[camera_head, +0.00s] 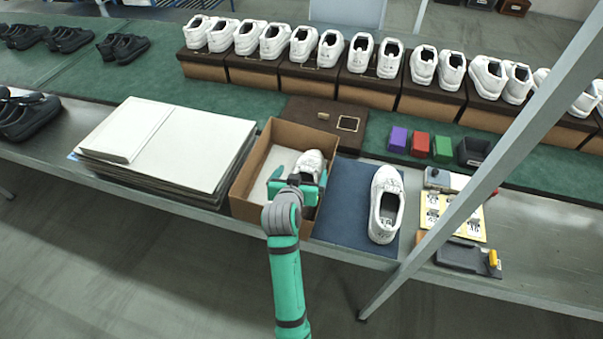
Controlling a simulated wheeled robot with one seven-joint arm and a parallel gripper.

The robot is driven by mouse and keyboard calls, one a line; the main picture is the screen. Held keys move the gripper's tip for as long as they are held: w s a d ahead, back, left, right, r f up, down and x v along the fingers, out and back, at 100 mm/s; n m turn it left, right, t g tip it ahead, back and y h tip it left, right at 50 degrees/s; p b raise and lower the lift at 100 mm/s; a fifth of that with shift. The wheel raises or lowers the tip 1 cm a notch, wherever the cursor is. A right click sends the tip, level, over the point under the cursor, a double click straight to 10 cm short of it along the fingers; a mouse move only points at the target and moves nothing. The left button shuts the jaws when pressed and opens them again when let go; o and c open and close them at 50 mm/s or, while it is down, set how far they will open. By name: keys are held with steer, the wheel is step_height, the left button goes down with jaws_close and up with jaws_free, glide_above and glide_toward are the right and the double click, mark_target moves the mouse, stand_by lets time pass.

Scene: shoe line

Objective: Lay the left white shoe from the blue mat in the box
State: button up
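A white shoe (311,162) is inside the open brown cardboard box (243,196), at its right side, with its near part hidden by my gripper. My gripper (298,178) is over the box at the near end of this shoe. Its teal fingers stand wide apart, with a gap between the left finger and the shoe; contact on the right side is hidden. A second white shoe (386,209) lies on the right part of the blue mat (340,206), beside the box. The left part of the mat is bare.
A stack of pale sheets (170,145) lies left of the box. A brown lid (325,122) lies behind it. Purple, red and green blocks, a yellow card (452,214) and a dark tray are to the right. White shoes on boxes line the back; a grey post crosses the right.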

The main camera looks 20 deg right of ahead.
steer(key=shift+s+f, duration=0.15)
steer(key=shift+f, duration=0.55)
steer(key=v, duration=0.7)
steer(key=r+v, duration=0.1)
steer(key=v, duration=0.3)
steer(key=shift+w+r, duration=0.2)
